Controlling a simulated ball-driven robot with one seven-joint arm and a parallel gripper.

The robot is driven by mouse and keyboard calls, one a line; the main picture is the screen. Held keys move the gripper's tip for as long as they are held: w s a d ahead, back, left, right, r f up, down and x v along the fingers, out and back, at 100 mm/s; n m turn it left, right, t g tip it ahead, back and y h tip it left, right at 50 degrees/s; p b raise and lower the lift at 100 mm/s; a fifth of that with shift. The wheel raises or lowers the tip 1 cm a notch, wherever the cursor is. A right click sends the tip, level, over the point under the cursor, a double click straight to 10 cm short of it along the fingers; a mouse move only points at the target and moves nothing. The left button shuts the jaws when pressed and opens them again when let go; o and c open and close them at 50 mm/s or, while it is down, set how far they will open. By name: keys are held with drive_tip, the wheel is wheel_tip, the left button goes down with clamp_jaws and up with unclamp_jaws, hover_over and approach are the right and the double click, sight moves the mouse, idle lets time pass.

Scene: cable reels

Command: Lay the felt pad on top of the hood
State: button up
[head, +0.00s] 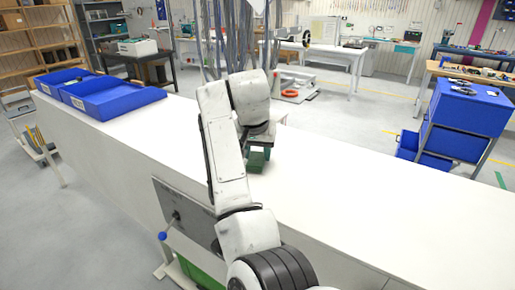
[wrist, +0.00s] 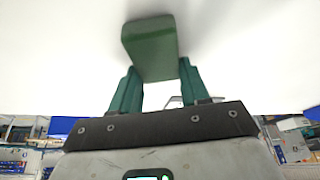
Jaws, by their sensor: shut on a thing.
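The felt pad appears as a dark green, thick, slab-like piece (wrist: 150,45) at the top middle of the wrist view. It sits between the green fingers of my gripper (wrist: 158,70), which is shut on it. In the head view my gripper (head: 258,154) points down over the white worktop, beyond my arm. The green there is small, and I cannot separate pad from fingers. The wrist view shows a plain white surface past the pad; I cannot tell the gap to it. I cannot make out the hood for certain in either view.
The long white worktop (head: 360,205) is mostly bare to the right of my arm. Two blue bins (head: 110,97) stand at its far left end. A blue cabinet (head: 470,108) stands beyond it at right. Hanging cables (head: 228,40) are behind my arm.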

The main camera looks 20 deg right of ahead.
drive_tip(key=shift+f, duration=0.1)
drive_tip(key=o, duration=1)
drive_tip(key=b+v, duration=0.2)
drive_tip(key=v, duration=1)
drive_tip(key=shift+b, duration=0.4)
